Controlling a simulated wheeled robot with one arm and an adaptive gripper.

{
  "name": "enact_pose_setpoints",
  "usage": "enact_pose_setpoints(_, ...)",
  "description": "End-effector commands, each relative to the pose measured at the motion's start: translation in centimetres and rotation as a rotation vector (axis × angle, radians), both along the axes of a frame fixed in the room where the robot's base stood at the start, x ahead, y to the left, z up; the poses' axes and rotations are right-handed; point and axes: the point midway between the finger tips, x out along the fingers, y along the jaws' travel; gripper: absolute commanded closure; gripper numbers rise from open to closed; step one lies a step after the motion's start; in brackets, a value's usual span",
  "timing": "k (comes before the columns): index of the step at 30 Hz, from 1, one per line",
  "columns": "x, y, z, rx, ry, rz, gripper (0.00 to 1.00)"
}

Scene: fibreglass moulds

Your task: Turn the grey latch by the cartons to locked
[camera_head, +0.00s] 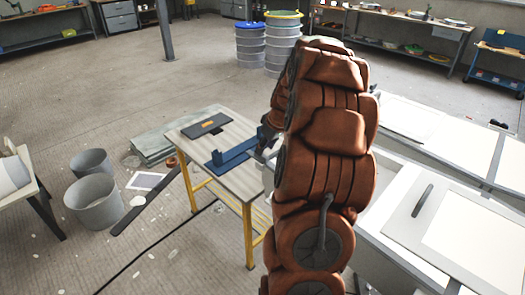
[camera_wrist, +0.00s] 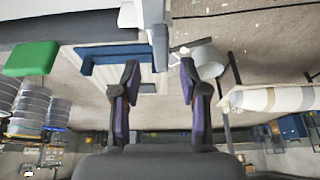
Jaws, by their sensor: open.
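I cannot make out the grey latch or any cartons in either view. My gripper (camera_wrist: 158,85) is open in the wrist view, its two dark fingers apart with nothing between them. In the head view my brown-covered arm hides most of the gripper, which is beside the right end of a yellow-legged table (camera_head: 242,186). A blue angled piece (camera_head: 234,156) lies on that table; it also shows beyond the left finger in the wrist view (camera_wrist: 112,54).
A dark flat plate (camera_head: 207,125) lies on the table. White-topped units, one with a dark bar (camera_head: 422,200), stand to the right. Grey buckets (camera_head: 93,203) stand at left, and drums (camera_head: 251,46) behind. A green block (camera_wrist: 32,58) shows in the wrist view.

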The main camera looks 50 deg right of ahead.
Motion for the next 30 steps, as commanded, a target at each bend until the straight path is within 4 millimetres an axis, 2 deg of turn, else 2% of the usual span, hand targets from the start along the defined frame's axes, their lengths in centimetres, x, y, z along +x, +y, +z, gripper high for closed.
enact_pose_setpoints(3,0.6,0.1,-1.5,0.006,0.005,0.001,0.56)
enact_pose_setpoints(9,1.3,0.1,-3.2,0.003,0.003,0.0,0.56)
enact_pose_setpoints(18,1.5,0.1,-3.6,0.002,0.002,0.0,0.56)
enact_pose_setpoints(30,1.5,0.1,-3.6,0.002,0.002,0.0,0.97)
